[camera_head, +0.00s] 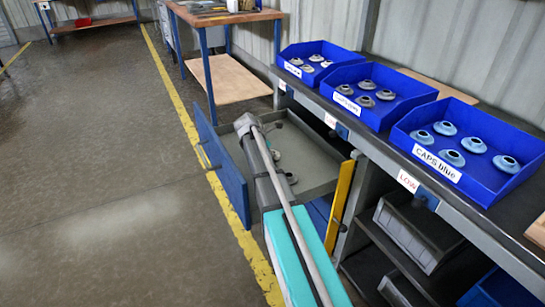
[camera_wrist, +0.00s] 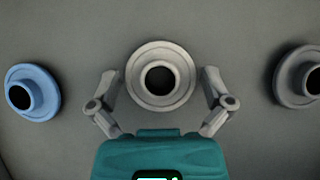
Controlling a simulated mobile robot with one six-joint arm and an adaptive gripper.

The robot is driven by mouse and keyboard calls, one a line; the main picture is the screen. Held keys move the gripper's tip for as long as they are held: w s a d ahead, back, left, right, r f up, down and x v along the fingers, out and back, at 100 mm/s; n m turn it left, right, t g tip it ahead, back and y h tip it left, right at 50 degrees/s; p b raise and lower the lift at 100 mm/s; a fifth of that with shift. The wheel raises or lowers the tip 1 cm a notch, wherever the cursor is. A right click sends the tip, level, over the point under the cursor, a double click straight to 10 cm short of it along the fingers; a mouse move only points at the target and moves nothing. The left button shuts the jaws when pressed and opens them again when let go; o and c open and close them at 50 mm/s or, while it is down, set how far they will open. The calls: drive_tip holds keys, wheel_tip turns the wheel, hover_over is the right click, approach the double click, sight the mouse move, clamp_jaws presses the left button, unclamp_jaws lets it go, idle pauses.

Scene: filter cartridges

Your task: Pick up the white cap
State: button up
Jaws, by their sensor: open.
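The white cap (camera_wrist: 138,80), a pale round flanged ring with a dark centre hole, lies in the middle of the wrist view. My gripper (camera_wrist: 161,88) is open, with one finger on each side of the cap. No grip on it shows; I cannot tell the height gap. A blue cap (camera_wrist: 46,80) lies to the left and a darker grey cap (camera_wrist: 290,78) to the right. In the head view my arm reaches over an open drawer (camera_head: 318,160) with caps inside; my fingers are hidden there.
Three blue bins stand on the bench: the near one (camera_head: 497,186) labelled "CAPS blue" holds blue caps, the middle (camera_head: 388,119) and far (camera_head: 310,80) ones hold greyish caps. The drawer's blue front (camera_head: 228,178) stands out over the floor. Grey bins (camera_head: 415,235) sit below the bench.

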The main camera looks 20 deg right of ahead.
sight(278, 153)
idle(0.3)
drive_tip(key=c, duration=0.5)
drive_tip(key=shift+r, duration=0.15)
wheel_tip(278, 153, up, 3)
drive_tip(key=p, duration=0.3)
drive_tip(key=shift+s+a+r+p, duration=1)
drive_tip(key=shift+s+r+p, duration=0.65)
drive_tip(key=shift+s, duration=0.45)
drive_tip(key=shift+s+a+r+p, duration=0.95)
drive_tip(key=shift+s+r+p, duration=0.7)
drive_tip(key=shift+s, duration=0.5)
drive_tip(key=shift+s+a+r+p, duration=1)
drive_tip(key=shift+s+r+p, duration=0.65)
drive_tip(key=shift+s, duration=0.45)
drive_tip(key=shift+s+f, duration=0.1)
drive_tip(key=shift+s, duration=0.1)
